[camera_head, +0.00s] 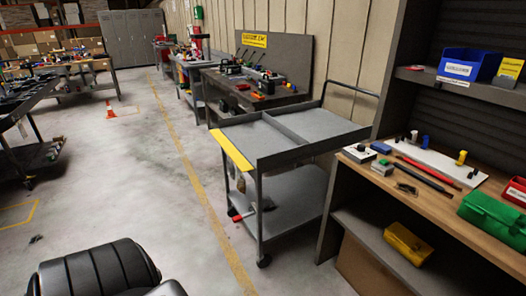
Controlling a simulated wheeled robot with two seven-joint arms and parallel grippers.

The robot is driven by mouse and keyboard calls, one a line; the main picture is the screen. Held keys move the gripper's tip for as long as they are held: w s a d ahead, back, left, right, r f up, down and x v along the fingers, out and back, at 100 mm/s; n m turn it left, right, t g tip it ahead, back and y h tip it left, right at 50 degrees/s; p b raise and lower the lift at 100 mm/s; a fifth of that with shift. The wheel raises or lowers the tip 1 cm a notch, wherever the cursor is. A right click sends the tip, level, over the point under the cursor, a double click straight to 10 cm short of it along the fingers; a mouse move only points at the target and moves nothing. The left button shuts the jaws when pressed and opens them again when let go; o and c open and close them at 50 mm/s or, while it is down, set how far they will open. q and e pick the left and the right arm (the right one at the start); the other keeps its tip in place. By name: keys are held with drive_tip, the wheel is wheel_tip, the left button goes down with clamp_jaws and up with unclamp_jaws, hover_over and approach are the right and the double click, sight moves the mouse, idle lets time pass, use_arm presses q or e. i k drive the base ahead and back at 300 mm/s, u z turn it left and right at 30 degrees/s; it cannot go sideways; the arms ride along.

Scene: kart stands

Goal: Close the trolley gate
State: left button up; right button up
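The trolley (290,133) stands in the middle of the view. It is a grey two-level cart with a divided top tray, a lower shelf (290,200) and a push handle at its far right end. The trolley gate (232,151) is a yellow strip along the left end of the top tray. It looks tilted or folded outward, but its exact angle is hard to tell. Neither of my grippers is in view. Nothing is seen touching the gate.
A wooden workbench (441,207) with tools and a green box (491,219) stands close on the trolley's right. A red-ended object (243,215) sits at the lower shelf's left edge. Clear floor (165,190) lies left of the trolley. An orange cone (110,110) stands farther back.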

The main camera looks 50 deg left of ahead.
sight(243, 165)
drive_tip(key=i, duration=0.2)
drive_tip(key=u, duration=3)
drive_tip(key=i, duration=1.85)
drive_tip(key=z, duration=1.45)
